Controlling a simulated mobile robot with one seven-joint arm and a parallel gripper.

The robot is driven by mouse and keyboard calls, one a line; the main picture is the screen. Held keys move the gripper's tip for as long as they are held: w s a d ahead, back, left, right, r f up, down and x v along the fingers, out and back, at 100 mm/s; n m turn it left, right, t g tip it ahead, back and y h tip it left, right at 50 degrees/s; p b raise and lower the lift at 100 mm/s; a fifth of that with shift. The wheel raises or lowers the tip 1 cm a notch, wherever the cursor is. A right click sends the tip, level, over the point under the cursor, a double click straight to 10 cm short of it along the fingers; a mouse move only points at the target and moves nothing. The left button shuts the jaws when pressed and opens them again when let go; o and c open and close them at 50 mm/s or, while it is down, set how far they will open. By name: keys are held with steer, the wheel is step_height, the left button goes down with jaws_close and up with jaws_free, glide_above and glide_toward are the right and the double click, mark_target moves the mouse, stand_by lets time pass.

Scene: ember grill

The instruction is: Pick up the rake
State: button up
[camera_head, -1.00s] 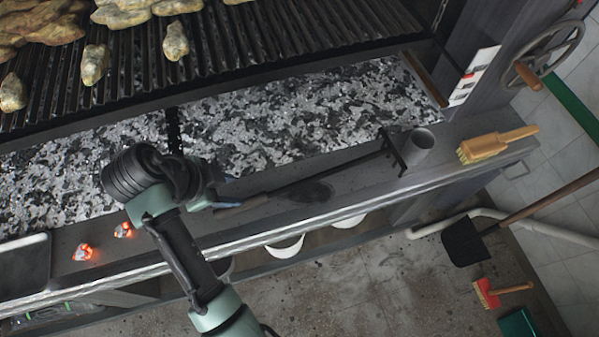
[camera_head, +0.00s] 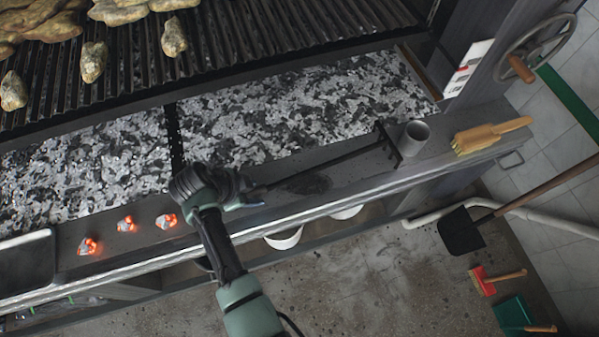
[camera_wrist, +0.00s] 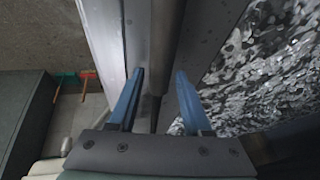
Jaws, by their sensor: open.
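The rake (camera_head: 325,168) lies on the grey ledge in front of the ash bed. Its dark toothed head (camera_head: 388,143) is at the right, beside a grey cup, and its thin shaft runs left toward my gripper (camera_head: 248,194). Its handle end is hidden by my gripper and arm in the head view. In the wrist view, the blue fingers of my gripper (camera_wrist: 160,76) are apart, with the dark rake bar (camera_wrist: 167,35) running between them. I see gaps beside the bar, and I cannot tell how deep it sits between the fingers.
Several glowing embers (camera_head: 126,224) lie on the ledge left of my arm, near a dark tray (camera_head: 25,262). The grill grate (camera_head: 240,45) is above the ash.

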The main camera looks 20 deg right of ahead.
steer(key=shift+d+f, duration=0.1)
steer(key=shift+f, duration=0.15)
jaws_close()
steer(key=shift+w+r, duration=0.1)
stand_by(1.2)
